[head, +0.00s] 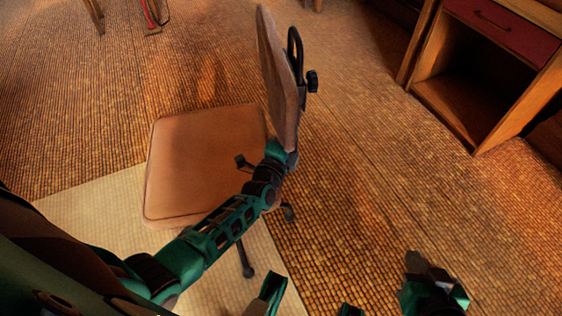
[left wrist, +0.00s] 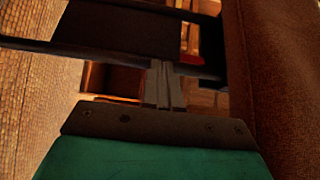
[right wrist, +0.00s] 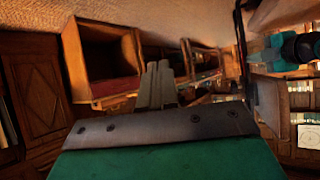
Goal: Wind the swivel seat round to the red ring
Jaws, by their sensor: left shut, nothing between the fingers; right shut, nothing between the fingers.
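The swivel chair has a flat tan seat (head: 205,165) and an upright padded backrest (head: 277,75) with a black bracket and knob (head: 312,81) behind it. My left arm reaches across the seat to the lower part of the backrest. The left gripper itself is hidden there in the head view. In the left wrist view my left gripper (left wrist: 164,75) is shut and empty, with brown padding (left wrist: 280,90) close on its right and dark bars ahead. My right gripper (head: 415,263) is shut and empty at lower right, away from the chair. I cannot make out a red ring.
A wooden cabinet with a red drawer (head: 503,25) stands at the upper right. A pale mat (head: 95,215) lies under the chair's left side. Wooden legs and something red (head: 152,15) show at the top left. The woven floor right of the chair is clear.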

